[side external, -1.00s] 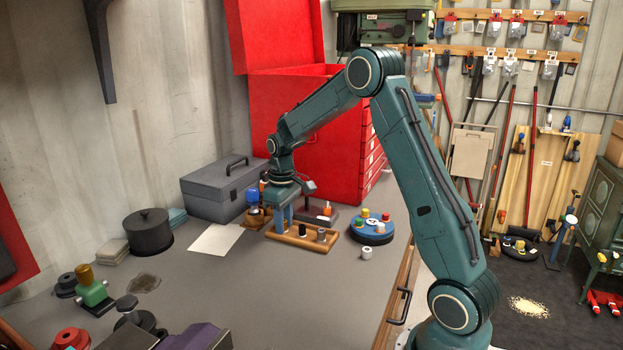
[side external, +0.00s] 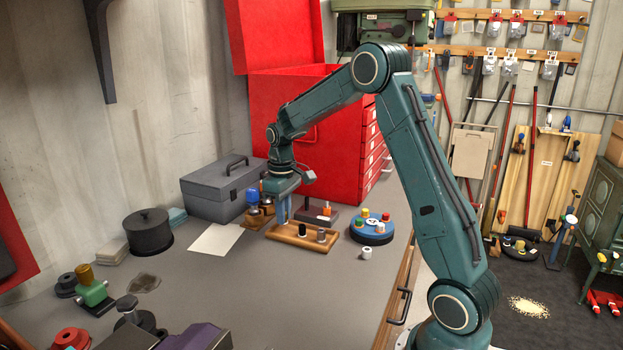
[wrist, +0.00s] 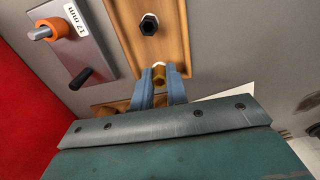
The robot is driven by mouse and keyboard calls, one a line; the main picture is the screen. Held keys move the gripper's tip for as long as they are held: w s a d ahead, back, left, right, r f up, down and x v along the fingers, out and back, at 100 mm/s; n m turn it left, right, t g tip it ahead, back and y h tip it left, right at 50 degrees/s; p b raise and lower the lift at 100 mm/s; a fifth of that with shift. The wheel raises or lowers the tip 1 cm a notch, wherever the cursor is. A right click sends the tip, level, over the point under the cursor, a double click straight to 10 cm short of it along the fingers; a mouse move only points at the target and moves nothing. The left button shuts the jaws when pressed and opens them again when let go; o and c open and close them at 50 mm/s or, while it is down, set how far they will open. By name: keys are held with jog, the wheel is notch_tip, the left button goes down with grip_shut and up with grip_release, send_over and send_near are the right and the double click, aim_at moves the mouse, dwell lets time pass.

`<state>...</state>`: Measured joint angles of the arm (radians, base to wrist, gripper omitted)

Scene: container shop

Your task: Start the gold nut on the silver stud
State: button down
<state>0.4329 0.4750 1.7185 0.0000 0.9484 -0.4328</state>
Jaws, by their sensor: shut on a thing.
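My gripper (wrist: 159,73) is shut on the gold nut (wrist: 159,77), which shows between the blue fingertips in the wrist view. In the side external view my gripper (side external: 282,220) is just above the left end of a wooden tray (side external: 283,237), and the nut cannot be made out there. The tray holds a black post (side external: 302,230) and a grey post (side external: 321,235), which may be the silver stud. In the wrist view a dark hexagonal post (wrist: 149,24) stands on the tray, apart from the nut.
A block (side external: 316,216) with an orange nut (wrist: 50,30) and a "17 mm" label stands behind the tray. A blue round stand (side external: 372,237) with coloured caps and a white nut (side external: 367,253) are right of it. A grey toolbox (side external: 222,195) and paper sheet (side external: 215,239) are left.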

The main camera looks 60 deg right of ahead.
jog(key=shift+r, duration=1.3)
jog(key=shift+d, duration=0.1)
jog(key=s+d+r, duration=0.2)
jog(key=d, duration=0.1)
jog(key=s+d+r, duration=0.2)
jog(key=s+d, duration=0.1)
jog(key=s+d+r, duration=0.1)
jog(key=s+d, duration=0.1)
jog(key=d, duration=0.1)
jog(key=shift+s+d+r, duration=0.4)
jog(key=shift+f, duration=0.2)
jog(key=shift+f, duration=1.9)
jog(key=shift+f, duration=1.2)
jog(key=shift+m, duration=0.3)
